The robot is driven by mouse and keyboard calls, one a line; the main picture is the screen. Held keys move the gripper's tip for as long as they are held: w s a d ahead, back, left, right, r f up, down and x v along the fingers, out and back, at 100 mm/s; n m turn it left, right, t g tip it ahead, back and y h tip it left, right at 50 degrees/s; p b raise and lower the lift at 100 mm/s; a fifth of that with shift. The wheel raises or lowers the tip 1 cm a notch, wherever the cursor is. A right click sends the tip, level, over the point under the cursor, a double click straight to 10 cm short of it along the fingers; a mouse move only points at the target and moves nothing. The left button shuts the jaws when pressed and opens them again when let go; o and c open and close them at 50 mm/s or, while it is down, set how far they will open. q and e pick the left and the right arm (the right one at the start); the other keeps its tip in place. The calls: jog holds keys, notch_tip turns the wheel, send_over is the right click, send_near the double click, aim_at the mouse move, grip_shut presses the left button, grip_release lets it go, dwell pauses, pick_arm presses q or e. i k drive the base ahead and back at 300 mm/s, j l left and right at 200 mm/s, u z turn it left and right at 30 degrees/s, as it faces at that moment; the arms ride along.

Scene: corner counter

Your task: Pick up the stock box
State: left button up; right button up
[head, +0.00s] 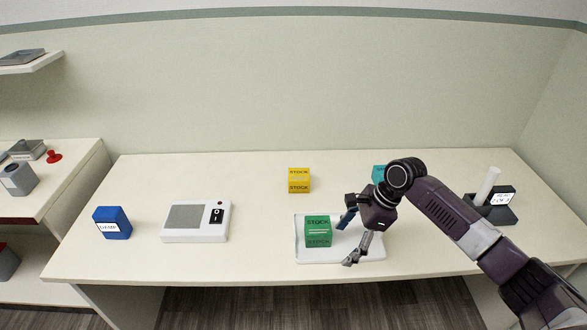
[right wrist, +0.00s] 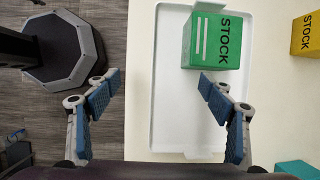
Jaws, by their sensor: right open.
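A green stock box (head: 318,232) stands on the left part of a white tray (head: 365,252) near the counter's front edge. In the right wrist view the green stock box (right wrist: 216,42) lies ahead of the fingertips. A yellow stock box (head: 299,181) stands farther back on the counter, and its edge shows in the right wrist view (right wrist: 305,35). My right gripper (head: 350,240) is open and empty, over the tray just right of the green box. Its two fingers are spread wide in the right wrist view (right wrist: 158,85). My left gripper is not in view.
A white device with a switch (head: 197,221) and a blue box (head: 112,223) stand left of the tray. A teal box (head: 378,173) is partly hidden behind my right arm. A dark stand (head: 492,206) is at right. The counter between the boxes is clear.

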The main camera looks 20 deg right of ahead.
aim_at(299, 179)
jog(key=i, duration=1.1)
